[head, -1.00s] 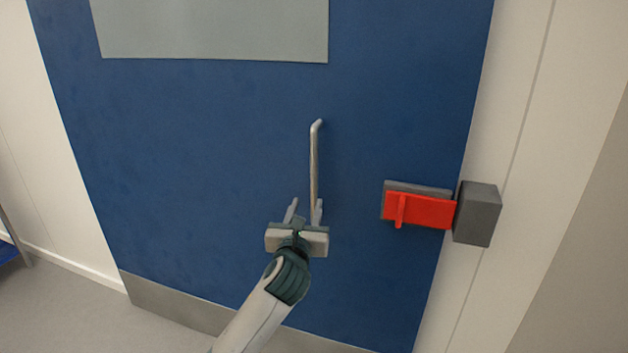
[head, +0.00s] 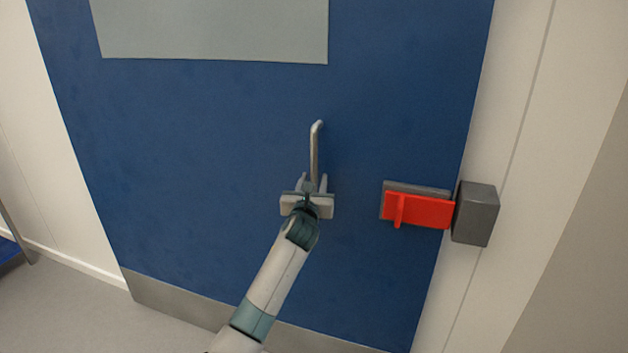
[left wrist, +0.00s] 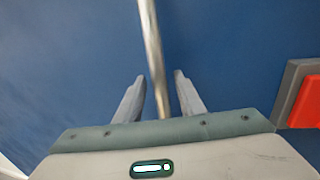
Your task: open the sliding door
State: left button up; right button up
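The blue sliding door (head: 200,150) fills most of the head view. Its silver vertical bar handle (head: 315,150) stands near the door's middle, and it also shows in the left wrist view (left wrist: 152,45). My left gripper (head: 312,180) is at the lower part of the handle. In the left wrist view its two fingers (left wrist: 158,85) are spread, one on each side of the bar, with gaps between them and the bar. The handle's lower end is hidden behind the gripper. A red latch (head: 420,210) sits on the door's right side. My right gripper is out of view.
A dark grey block (head: 476,213) is on the frame beside the red latch. A grey panel (head: 215,30) is high on the door, and a metal kick strip (head: 180,303) runs along its bottom. The floor (head: 70,310) at lower left is clear.

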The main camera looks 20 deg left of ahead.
pick_arm(q)
jog(key=shift+w, duration=0.3)
grip_shut()
jog(key=shift+a, duration=0.15)
